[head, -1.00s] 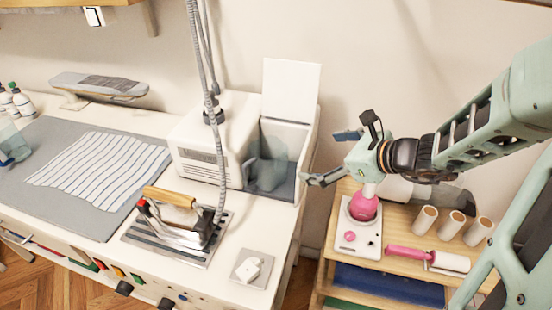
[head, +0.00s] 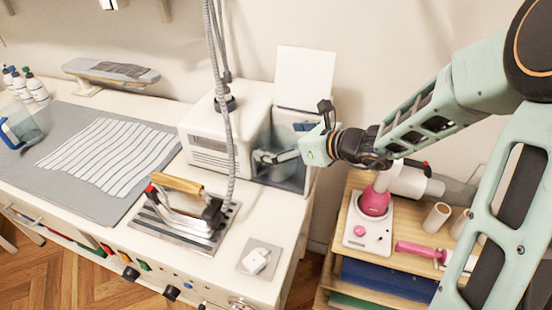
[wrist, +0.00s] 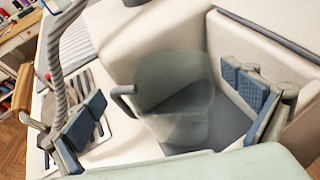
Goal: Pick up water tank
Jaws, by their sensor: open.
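The water tank (wrist: 180,95) is a translucent grey jug with a dark handle on its left side. It stands in the open compartment (head: 296,180) of the white steam unit (head: 212,125). In the head view my gripper (head: 282,143) is at this compartment and, with the arm, covers much of it, so the tank is hard to make out there. In the wrist view my gripper's blue-padded fingers are spread wide, one left of the tank beyond its handle and one right of it by the compartment wall. Neither finger visibly touches the tank.
The white lid (head: 305,80) stands upright behind the compartment. A grey hose (head: 222,95) hangs close to the left. An iron (head: 188,210) rests on a metal plate in front. Another jug (head: 22,128) is at the far left. A wooden cart (head: 335,250) stands to the right.

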